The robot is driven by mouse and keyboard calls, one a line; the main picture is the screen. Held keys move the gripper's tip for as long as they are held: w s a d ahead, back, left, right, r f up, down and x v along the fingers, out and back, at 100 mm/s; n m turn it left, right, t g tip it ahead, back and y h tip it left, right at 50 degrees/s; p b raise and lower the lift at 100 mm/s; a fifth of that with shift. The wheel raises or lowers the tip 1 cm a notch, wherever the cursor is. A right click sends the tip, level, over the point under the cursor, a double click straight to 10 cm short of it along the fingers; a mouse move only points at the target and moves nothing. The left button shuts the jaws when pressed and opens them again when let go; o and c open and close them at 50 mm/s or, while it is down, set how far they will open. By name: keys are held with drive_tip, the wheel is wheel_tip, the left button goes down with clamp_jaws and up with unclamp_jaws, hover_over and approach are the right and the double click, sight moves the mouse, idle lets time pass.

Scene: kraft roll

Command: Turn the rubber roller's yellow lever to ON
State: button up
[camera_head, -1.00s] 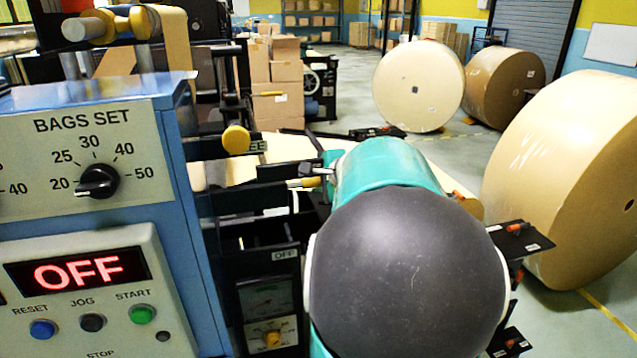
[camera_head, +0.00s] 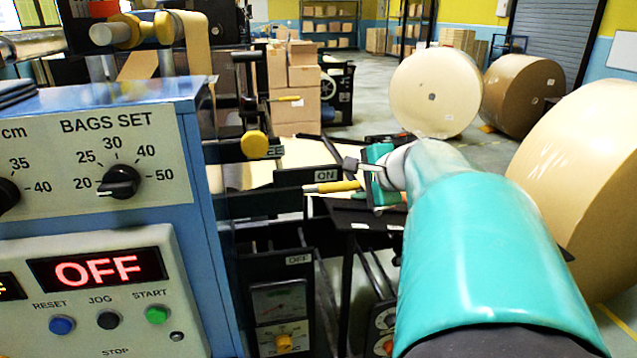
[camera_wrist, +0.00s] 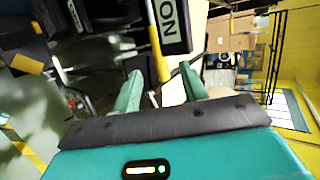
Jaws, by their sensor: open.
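The rubber roller's yellow lever (camera_head: 335,187) lies roughly level in the head view, just below the ON plate (camera_head: 308,176). The OFF plate (camera_head: 299,260) is lower down. My gripper (camera_head: 373,178) is at the lever's right end. In the wrist view, my gripper's two green fingers (camera_wrist: 161,76) are apart, and the yellow lever (camera_wrist: 160,66) runs between their tips beside the ON plate (camera_wrist: 170,24). I cannot tell whether either finger touches it.
A blue control cabinet (camera_head: 205,200) with a red OFF display (camera_head: 97,269) stands close on the left. A yellow knob (camera_head: 254,144) sticks out above the lever. Large paper rolls (camera_head: 436,92) stand at the right and back. Open floor lies between them.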

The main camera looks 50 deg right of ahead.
drive_tip(key=v, duration=0.3)
idle(0.6)
